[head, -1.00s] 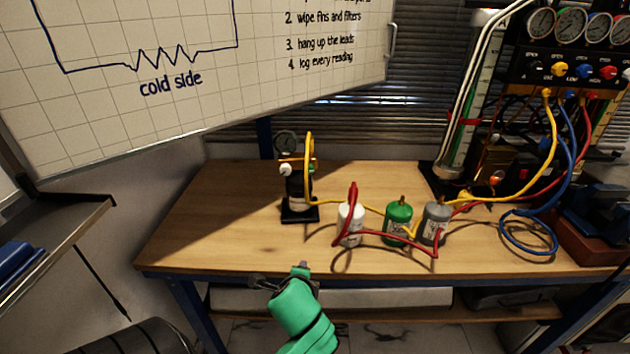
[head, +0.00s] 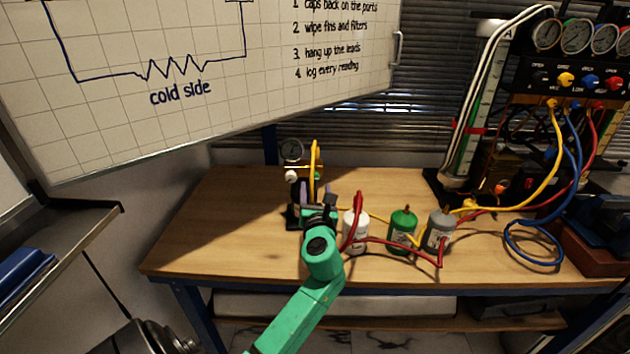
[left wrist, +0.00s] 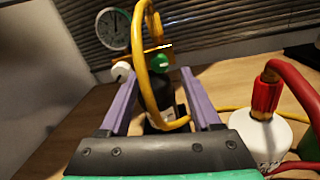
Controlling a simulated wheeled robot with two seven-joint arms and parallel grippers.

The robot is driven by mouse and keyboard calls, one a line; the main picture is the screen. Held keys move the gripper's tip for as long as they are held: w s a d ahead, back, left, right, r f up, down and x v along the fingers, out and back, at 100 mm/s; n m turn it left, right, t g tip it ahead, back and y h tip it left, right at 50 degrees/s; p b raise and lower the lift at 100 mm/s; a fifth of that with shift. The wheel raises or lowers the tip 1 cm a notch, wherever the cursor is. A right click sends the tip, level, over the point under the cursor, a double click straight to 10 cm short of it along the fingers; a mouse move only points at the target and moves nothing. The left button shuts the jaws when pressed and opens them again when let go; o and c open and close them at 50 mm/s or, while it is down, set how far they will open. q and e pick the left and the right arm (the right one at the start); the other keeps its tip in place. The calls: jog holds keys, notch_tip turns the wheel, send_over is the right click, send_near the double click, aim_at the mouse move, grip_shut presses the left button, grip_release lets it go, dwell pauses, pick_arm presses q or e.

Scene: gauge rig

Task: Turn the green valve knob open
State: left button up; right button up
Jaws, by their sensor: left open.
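The green valve knob (left wrist: 157,62) sits on a brass fitting (left wrist: 152,50) atop a dark upright pump body (left wrist: 168,100) in the left wrist view. In the head view a bit of the green knob (head: 317,176) shows beside the yellow hose. A white knob (left wrist: 122,71) is on the left side of the same fitting. My left gripper (left wrist: 158,77) is open, its purple fingers spread to either side below the knob, nothing between them gripped. It also shows in the head view (head: 316,190), in front of the pump body. My right gripper is out of view.
A yellow hose (left wrist: 152,85) loops down between my fingers, in front of the fitting. A white bottle (head: 356,238) with a red hose, a green bottle (head: 403,228) and a grey bottle (head: 439,232) stand to the right. The bench (head: 220,235) is clear at left.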

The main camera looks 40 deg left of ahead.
aim_at(315, 179)
pick_arm(q)
jog(key=x, duration=0.4)
jog(key=shift+w+a, duration=0.1)
jog(key=shift+a, duration=0.05)
grip_shut()
